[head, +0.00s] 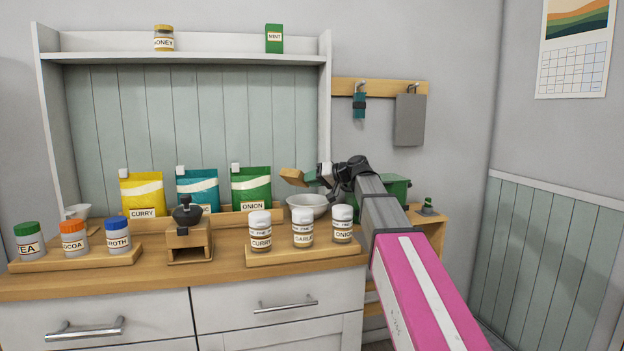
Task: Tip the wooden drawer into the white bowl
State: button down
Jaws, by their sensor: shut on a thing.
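The wooden drawer (293,177) is a small tan piece, held tilted in the air above and slightly left of a pale bowl. My gripper (318,175) is shut on the drawer; its fingertips are small and partly hidden. The pale, whitish-grey bowl (309,202) stands on the counter below, behind the white-capped jars. The drawer's inside and the bowl's contents cannot be made out. A second, smaller white bowl (77,211) sits at the far left. The wooden grinder (189,243), with a dark top, stands at the middle front of the counter.
White-capped jars (303,228) stand on a wooden board in front of the bowl. More jars (74,239) stand at left. Yellow, teal and green bags (251,186) line the back. A green bin (396,188) is behind my arm. Hooks hold a grey board (409,120).

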jog(key=shift+w+d+f+m+g+y, duration=0.15)
jog(key=shift+w+d+f+m+y, duration=0.4)
jog(key=shift+m, duration=1.05)
jog(key=shift+w+f+m+g+y, duration=0.1)
jog(key=shift+w+f+m+y, duration=0.1)
jog(key=shift+f+m+y, duration=1.05)
jog(key=shift+w+d+f+m+g+y, duration=0.15)
jog(key=shift+w+d+f+m+y, duration=0.2)
jog(key=shift+m, duration=1.6)
jog(key=shift+r, duration=0.1)
jog(key=shift+w+d+m+y, duration=0.15)
jog(key=shift+w+m+y, duration=0.15)
jog(key=shift+m, duration=0.5)
jog(key=shift+t, duration=0.3)
jog(key=shift+w+d+m+y, duration=0.15)
jog(key=shift+m+y, duration=0.1)
jog(key=shift+m, duration=0.55)
